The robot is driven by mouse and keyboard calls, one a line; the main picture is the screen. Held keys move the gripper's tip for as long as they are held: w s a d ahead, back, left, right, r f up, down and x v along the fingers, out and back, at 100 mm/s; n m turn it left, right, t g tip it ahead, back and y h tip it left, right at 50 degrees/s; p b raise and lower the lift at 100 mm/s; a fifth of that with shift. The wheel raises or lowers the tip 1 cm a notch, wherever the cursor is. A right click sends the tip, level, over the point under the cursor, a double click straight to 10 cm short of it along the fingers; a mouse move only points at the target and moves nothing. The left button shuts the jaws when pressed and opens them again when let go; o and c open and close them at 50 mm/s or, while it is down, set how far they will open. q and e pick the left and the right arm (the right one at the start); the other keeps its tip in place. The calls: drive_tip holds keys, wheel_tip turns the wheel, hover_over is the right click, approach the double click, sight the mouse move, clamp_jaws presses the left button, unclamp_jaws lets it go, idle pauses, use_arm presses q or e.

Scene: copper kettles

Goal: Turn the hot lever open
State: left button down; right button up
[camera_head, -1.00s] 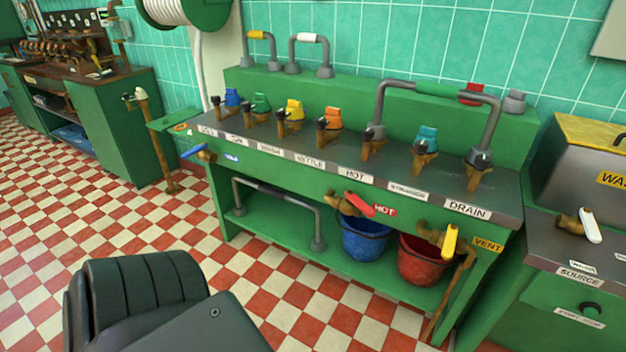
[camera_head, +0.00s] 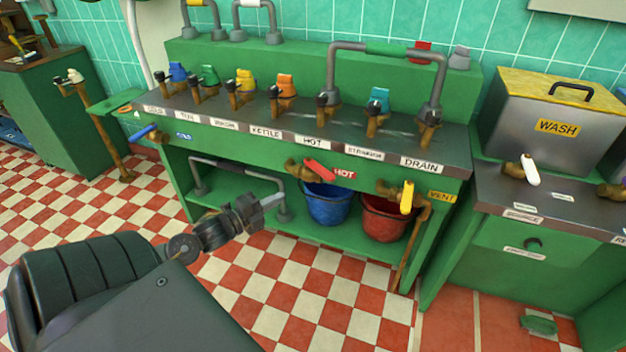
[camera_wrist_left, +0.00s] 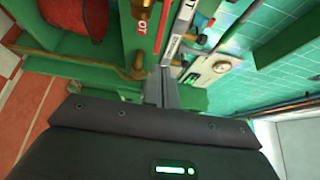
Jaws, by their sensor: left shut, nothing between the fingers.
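The hot lever (camera_head: 319,170) is a red handle on a brass valve at the front of the green bench, left of the red HOT label (camera_head: 344,174). It slants down to the right in the head view. My left gripper (camera_head: 272,201) is shut and empty, in front of the bench, left of and lower than the lever, and apart from it. In the left wrist view the closed fingers (camera_wrist_left: 160,88) point toward the bench, with the HOT label (camera_wrist_left: 140,30) beyond them. My right gripper is not in view.
A yellow vent lever (camera_head: 406,197) is to the right and a blue cold lever (camera_head: 144,132) to the left. A blue bucket (camera_head: 326,205) and a red bucket (camera_head: 384,220) stand below on the shelf. A grey pipe handle (camera_head: 240,173) is behind my gripper.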

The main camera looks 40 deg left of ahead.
use_arm(q)
approach(322, 175)
drive_tip(key=w, duration=0.5)
drive_tip(key=shift+w+d, duration=0.2)
drive_tip(key=shift+d, duration=0.15)
drive_tip(key=shift+w+d+f, duration=0.1)
drive_tip(key=shift+w+d, duration=0.05)
drive_tip(key=shift+w, duration=0.5)
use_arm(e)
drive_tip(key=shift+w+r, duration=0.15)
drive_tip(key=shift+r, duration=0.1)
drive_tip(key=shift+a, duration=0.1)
